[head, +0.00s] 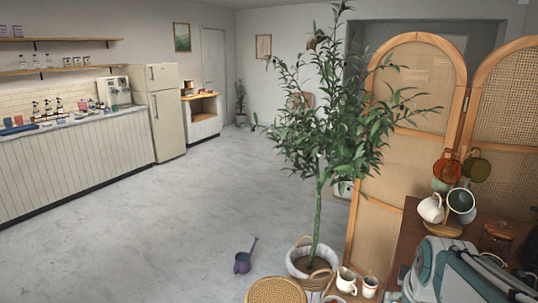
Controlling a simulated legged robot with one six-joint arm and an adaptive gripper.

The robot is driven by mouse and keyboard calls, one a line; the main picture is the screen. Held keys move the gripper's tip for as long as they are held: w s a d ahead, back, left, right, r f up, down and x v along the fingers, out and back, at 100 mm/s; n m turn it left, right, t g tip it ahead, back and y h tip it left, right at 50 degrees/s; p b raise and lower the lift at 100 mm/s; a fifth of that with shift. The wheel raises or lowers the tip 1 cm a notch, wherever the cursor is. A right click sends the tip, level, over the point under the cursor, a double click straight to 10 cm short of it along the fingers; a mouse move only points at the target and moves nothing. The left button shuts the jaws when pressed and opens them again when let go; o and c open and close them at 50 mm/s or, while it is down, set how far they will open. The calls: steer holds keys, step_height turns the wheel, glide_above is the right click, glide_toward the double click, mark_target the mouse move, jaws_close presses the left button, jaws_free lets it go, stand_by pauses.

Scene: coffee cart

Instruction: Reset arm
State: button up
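My gripper and arm do not show clearly in the head view, so I cannot see how the arm is posed. A teal and grey machine (450,273) fills the lower right corner and is cut off by the frame edge. It stands on a brown wooden cart top (410,238). A mug stand behind it holds several mugs, among them an orange one (447,167) and a white one with a green inside (461,202).
A potted tree (318,215) in a woven basket (300,262) stands left of the cart. White cups (346,280) sit low beside it. Rattan screens (400,150) stand behind. The floor (150,235) at left is clear.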

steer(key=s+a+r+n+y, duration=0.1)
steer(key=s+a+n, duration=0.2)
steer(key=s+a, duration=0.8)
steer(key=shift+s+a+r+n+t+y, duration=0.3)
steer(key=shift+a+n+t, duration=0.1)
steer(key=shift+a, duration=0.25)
